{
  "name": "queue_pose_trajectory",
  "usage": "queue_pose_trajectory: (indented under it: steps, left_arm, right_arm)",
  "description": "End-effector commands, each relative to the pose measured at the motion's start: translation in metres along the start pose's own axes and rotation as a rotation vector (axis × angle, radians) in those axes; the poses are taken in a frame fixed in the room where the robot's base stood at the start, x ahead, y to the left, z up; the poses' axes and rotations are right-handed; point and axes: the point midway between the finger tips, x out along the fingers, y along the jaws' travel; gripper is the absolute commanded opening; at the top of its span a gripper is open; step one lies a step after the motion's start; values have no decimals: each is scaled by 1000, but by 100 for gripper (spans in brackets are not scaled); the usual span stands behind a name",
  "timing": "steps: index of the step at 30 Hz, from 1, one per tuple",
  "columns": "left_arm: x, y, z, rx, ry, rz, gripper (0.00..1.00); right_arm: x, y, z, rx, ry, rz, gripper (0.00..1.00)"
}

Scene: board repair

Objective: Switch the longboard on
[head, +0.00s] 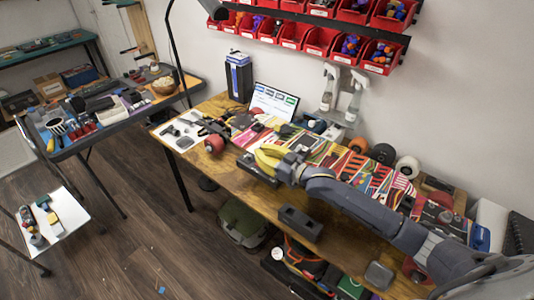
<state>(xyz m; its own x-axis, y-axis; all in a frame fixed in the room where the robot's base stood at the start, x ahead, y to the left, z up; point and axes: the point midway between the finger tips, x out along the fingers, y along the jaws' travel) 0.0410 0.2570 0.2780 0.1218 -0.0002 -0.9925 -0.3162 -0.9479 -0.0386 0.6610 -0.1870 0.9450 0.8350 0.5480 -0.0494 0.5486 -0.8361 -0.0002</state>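The longboard's colourful patterned deck (335,156) lies along the wooden workbench, partly behind my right arm. A red wheel (214,144) shows at its left end. My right gripper (272,165) is over the bench's front part, beside the deck, pointing left. A curved yellow thing (267,156) and a dark flat box (256,170) are right at the gripper. I cannot tell whether the gripper touches either one, or how far its fingers are apart. No power switch can be made out. My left gripper is not in view.
Spray bottles (328,88), a tablet-like screen (273,102) and a dark blue canister (238,76) stand at the back. A dark grey block (300,222) lies at the front edge. Red bins (318,40) hang on the wall.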

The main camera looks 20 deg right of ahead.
Motion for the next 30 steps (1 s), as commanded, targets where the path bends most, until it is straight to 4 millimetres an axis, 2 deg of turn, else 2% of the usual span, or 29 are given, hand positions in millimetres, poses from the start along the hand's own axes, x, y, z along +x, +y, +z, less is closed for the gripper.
queue_pose_trajectory:
  steps: [3, 9, 23, 28, 30]
  left_arm:
    - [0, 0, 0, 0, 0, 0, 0]
    - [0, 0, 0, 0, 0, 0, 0]
    - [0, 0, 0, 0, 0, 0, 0]
    - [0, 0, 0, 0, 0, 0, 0]
    - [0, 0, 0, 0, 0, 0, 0]
  right_arm:
    - [-5, 0, 12, 0, -1, 0, 0]
    - [-9, 0, 23, 0, 0, 0, 0]
    - [-10, 0, 26, 0, 1, 0, 0]
    - [-18, 0, 39, 0, -2, 0, 0]
    - [-18, 0, 38, 0, 2, -1, 0]
